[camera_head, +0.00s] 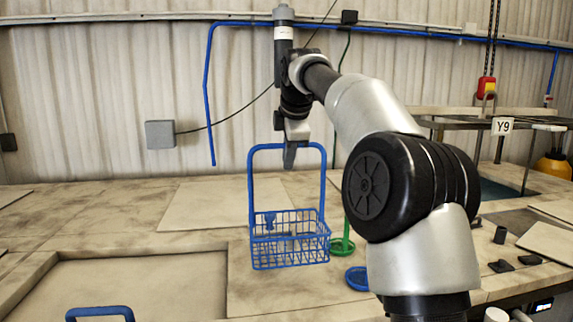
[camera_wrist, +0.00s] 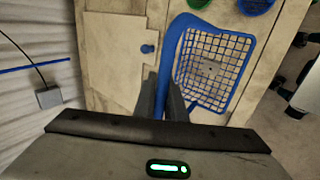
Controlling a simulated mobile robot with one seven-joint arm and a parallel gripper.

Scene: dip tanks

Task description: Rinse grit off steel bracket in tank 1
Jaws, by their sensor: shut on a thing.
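My gripper (camera_head: 289,160) points down and is shut on the top bar of the handle of a blue wire basket (camera_head: 290,252). In the wrist view the fingers (camera_wrist: 163,98) close around the blue handle (camera_wrist: 170,60). The basket hangs upright below them; whether its bottom touches the worktop is not clear. A grey metal piece, likely the steel bracket (camera_wrist: 208,68), lies in the basket mesh (camera_wrist: 236,52). In the head view it is mostly hidden by the wires. I see no label for tank 1.
A pale lid (camera_head: 140,285) lies in the worktop at the lower left, near a blue handle (camera_head: 100,312). At right are a Y9 sign (camera_head: 502,126) and a dark open tank (camera_head: 497,192).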

